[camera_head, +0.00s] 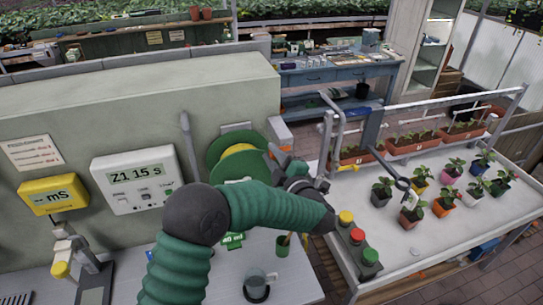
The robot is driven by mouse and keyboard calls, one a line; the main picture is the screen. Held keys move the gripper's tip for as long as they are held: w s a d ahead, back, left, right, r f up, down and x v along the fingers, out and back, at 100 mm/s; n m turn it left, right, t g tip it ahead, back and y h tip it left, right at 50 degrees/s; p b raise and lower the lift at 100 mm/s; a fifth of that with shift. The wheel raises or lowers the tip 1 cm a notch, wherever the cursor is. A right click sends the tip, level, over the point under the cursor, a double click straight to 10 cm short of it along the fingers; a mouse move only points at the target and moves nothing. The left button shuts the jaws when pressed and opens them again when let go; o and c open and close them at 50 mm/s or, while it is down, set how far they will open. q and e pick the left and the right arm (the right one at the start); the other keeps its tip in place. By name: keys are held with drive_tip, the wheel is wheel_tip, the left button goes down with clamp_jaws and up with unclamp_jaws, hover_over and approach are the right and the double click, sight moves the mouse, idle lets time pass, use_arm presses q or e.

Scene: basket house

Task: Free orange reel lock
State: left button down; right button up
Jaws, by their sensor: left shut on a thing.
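A green hose reel (222,150) with a yellow hub is mounted on the grey wall unit at the middle. A grey-and-orange piece, the reel lock (279,131), sits at the reel's right edge. My left arm, in a green sleeve, comes up from the bottom and bends right. My left gripper (282,163) is at the right side of the reel, just below the lock's upper part. It is shut on what looks like the orange lock; the fingers partly hide the contact. My right gripper is not in view.
A white bench (440,215) with potted seedlings and a metal rail stands at the right. A box with red, yellow and green buttons (357,236) is at its near left corner. A mug (257,284) stands below my arm. A grey display box (135,180) hangs left.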

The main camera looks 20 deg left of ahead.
use_arm(q)
drive_tip(key=shift+d+f, duration=0.25)
drive_tip(key=shift+f, duration=0.15)
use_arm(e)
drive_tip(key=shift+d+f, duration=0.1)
use_arm(q)
drive_tip(key=shift+r+m, duration=0.35)
drive_tip(key=shift+m, duration=0.45)
drive_tip(key=shift+r, duration=0.4)
idle(0.6)
drive_tip(key=c, duration=1.5)
unclamp_jaws()
drive_tip(key=shift+o, duration=1.3)
drive_tip(key=shift+w+d+f, duration=0.1)
drive_tip(key=shift+w+f, duration=0.05)
drive_tip(key=shift+w, duration=0.05)
drive_tip(key=shift+w+d, duration=0.1)
drive_tip(key=shift+d, duration=0.15)
drive_tip(key=b+v, duration=0.7)
drive_tip(key=v, duration=1)
drive_tip(key=shift+d+f, duration=0.2)
drive_tip(key=shift+f, duration=0.05)
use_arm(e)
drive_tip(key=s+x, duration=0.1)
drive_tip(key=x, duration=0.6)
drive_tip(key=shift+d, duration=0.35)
